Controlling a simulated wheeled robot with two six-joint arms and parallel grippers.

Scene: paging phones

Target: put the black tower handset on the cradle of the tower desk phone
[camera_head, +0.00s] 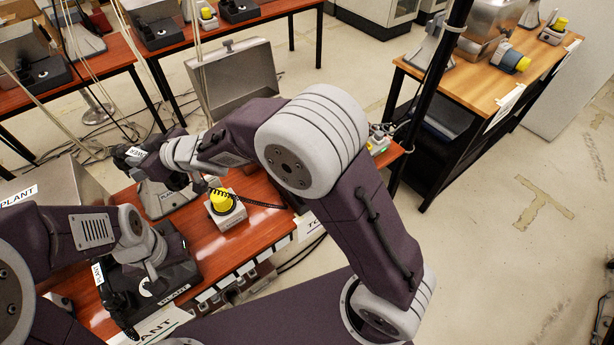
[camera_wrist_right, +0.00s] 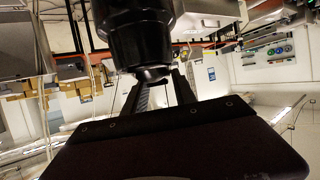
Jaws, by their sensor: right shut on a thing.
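My right gripper (camera_head: 160,153) is shut on a black handset (camera_head: 122,157), held above the red-brown table at the back left. The handset also fills the top middle of the right wrist view (camera_wrist_right: 135,35), between the fingers. It bears a small white label that I cannot read with certainty. A black coiled cord (camera_head: 262,204) runs right, behind my right arm. A sign starting "TO" (camera_head: 307,226) shows at the table edge; the tower desk phone itself is hidden behind that arm. My left gripper (camera_head: 152,254) is low over a black desk phone (camera_head: 178,276) marked PLANT; its fingers are unclear.
Another black handset (camera_head: 100,286) with a label lies at the left end of the PLANT phone. A yellow-topped call box (camera_head: 223,208) and a grey wedge-shaped stand (camera_head: 165,203) stand on the table. A black post (camera_head: 428,85) rises at the right.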

